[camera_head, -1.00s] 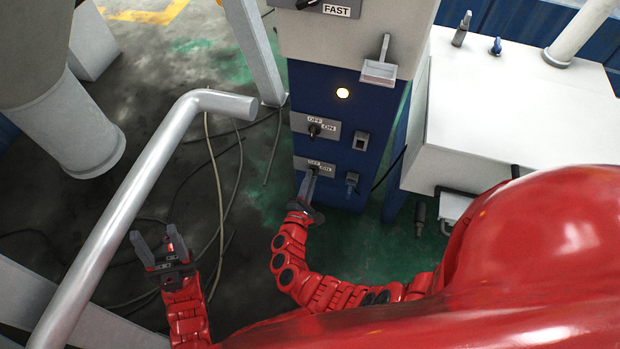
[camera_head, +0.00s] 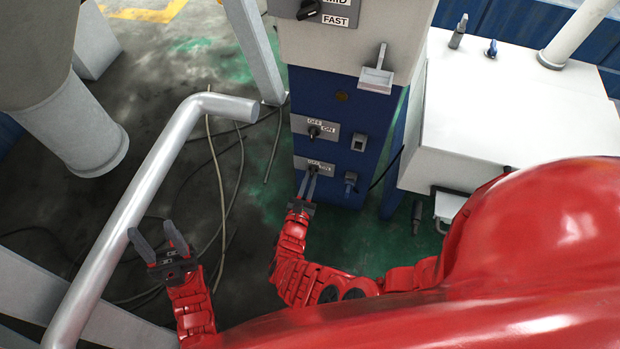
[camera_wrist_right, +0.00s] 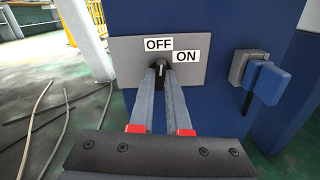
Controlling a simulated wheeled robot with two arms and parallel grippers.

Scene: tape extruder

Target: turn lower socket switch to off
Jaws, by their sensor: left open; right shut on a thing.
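The lower socket switch is a black knob (camera_wrist_right: 157,66) on a grey plate (camera_wrist_right: 125,62) with OFF and ON labels, low on the blue cabinet front. In the right wrist view, my right gripper (camera_wrist_right: 160,75) is shut on this knob, with one finger on each side. The knob points roughly up toward the OFF label; its base is partly hidden by the fingers. In the head view, my right gripper (camera_head: 309,180) reaches up to the lower plate (camera_head: 327,169). My left gripper (camera_head: 152,238) is open and empty, away from the cabinet at the lower left.
An upper OFF/ON switch (camera_head: 314,131) sits above, beside a grey socket (camera_head: 359,142). A blue plug (camera_head: 350,180) is right of the lower switch. The indicator lamp (camera_head: 342,97) is dark. A bent grey pipe (camera_head: 150,190) stands near my left gripper; cables (camera_head: 217,180) lie on the floor.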

